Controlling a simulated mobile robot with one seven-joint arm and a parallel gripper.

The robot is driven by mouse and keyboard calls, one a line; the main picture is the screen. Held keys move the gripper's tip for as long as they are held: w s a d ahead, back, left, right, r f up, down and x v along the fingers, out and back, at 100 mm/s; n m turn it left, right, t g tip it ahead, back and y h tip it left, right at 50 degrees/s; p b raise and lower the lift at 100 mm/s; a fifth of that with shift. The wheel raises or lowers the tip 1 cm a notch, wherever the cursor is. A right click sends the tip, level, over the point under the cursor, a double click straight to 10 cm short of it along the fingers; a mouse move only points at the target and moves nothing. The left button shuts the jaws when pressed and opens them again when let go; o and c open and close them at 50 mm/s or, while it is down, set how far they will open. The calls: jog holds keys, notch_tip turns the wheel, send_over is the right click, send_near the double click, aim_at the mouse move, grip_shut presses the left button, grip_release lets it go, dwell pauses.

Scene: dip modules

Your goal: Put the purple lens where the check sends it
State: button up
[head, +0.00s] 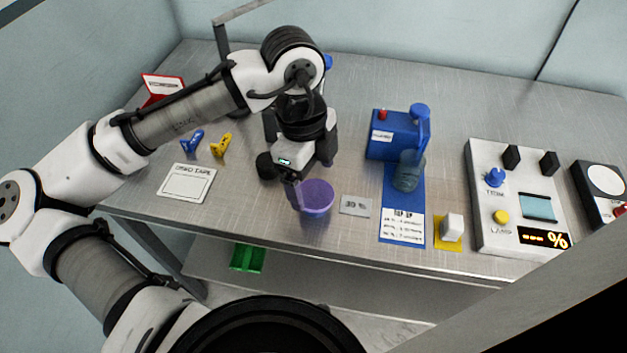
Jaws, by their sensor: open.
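The purple lens (317,196), a round translucent disc or shallow cup shape, is at the front middle of the steel table. My gripper (305,184) is right over its left and back side, fingers pointing down and open. One finger overlaps the lens's left edge in the picture; I cannot tell whether it touches. The far finger is partly hidden. To the right is a grey panel (484,220) with a blue knob (495,178), a yellow button (501,217), a pale blue window (538,207) and a dark display (543,238) showing orange dashes and "%".
A small grey plate (355,205), a blue stand (388,147) with a dark cup and printed card (403,226), and a white block on a yellow pad (440,243) lie rightward. Blue and yellow clips (221,146) and a label card (187,182) lie left. A green bin (247,258) is below.

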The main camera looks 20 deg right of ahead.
aim_at(307, 189)
notch_tip(307, 189, up, 10)
jog(key=shift+w+a+f, duration=0.2)
jog(key=shift+w+a, duration=0.2)
jog(key=shift+w, duration=0.05)
jog(key=shift+d, duration=0.1)
